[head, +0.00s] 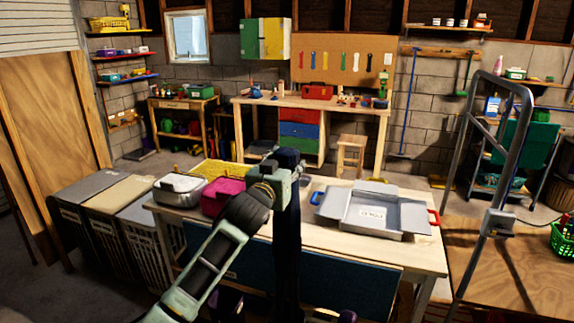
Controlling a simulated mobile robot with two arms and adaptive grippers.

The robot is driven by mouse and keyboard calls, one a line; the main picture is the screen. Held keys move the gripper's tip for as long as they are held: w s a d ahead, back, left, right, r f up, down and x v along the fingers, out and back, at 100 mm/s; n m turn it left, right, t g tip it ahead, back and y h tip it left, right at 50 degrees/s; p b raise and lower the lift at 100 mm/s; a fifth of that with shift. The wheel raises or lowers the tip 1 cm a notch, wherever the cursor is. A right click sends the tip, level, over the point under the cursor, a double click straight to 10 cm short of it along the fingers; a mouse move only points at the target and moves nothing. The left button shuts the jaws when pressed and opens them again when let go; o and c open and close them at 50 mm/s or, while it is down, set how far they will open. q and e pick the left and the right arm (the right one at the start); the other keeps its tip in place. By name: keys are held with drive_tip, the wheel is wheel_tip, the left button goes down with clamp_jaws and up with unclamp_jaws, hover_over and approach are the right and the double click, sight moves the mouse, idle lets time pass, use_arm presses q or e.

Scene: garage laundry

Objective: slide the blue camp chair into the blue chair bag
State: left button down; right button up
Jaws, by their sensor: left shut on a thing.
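A tall, narrow dark navy bundle, which looks like the folded blue camp chair (288,228), stands upright in front of the table. My left gripper (283,177) is shut on it near its top, with the arm reaching up from the bottom. The bundle's lower end runs down to the picture's bottom edge. I cannot make out the blue chair bag for certain; a flat dark blue panel (345,288) shows below the table's front edge, behind the bundle. My right gripper is not in view.
The wooden table (330,238) holds an open grey case (372,214), a pink box (222,197) and a grey-white container (180,188). Lidded hampers (112,203) stand at the left. A grey metal frame (474,160) rises at the right beside a wooden platform (510,275).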

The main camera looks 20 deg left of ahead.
use_arm(q)
drive_tip(key=shift+r, duration=0.4)
